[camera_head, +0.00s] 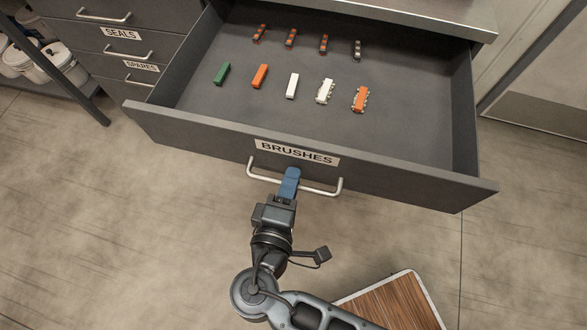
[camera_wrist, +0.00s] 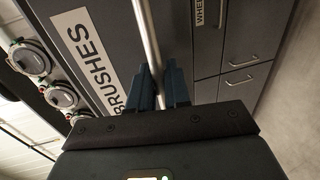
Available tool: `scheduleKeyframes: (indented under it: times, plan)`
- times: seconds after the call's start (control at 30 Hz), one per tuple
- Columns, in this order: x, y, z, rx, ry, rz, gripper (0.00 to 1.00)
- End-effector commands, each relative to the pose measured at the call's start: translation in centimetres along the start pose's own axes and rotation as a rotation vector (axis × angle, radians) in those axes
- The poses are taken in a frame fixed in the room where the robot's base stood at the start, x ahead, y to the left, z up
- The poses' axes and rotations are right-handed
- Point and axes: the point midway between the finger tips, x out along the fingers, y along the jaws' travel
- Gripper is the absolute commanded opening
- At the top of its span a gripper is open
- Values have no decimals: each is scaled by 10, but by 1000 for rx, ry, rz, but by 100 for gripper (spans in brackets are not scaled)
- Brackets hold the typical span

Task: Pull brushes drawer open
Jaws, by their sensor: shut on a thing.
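The brushes drawer (camera_head: 200,123) is pulled well out of its cabinet, with its inside in view from above. Its front carries a white BRUSHES label (camera_head: 297,152) and a metal bar handle (camera_head: 318,190). My gripper (camera_head: 290,176) has its blue fingers shut on the middle of this handle. In the wrist view the handle (camera_wrist: 147,35) runs between my two blue fingers (camera_wrist: 163,88), beside the BRUSHES label (camera_wrist: 98,60). Inside the drawer lie two rows of small brush-like pieces, among them a green one (camera_head: 222,74), an orange one (camera_head: 260,76) and a white one (camera_head: 292,86).
Closed drawers labelled SEALS (camera_head: 122,33) and SPARES (camera_head: 142,67) are at the left. A shelf with white buckets (camera_head: 62,64) stands at the far left. A wood-topped piece (camera_head: 393,306) is at the bottom right. The floor in front of the drawer is mostly clear.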

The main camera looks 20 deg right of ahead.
Motion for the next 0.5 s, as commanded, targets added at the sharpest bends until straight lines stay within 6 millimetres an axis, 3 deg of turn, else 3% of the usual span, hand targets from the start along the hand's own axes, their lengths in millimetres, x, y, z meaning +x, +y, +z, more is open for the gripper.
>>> scheduleKeyframes:
  times: [0.37,0.4,0.5]
  plan:
    - [-1,-1,0,0,0,-2,0]
    - [-1,-1,0,0,0,-1,21]
    - [-1,-1,0,0,0,-1,31]
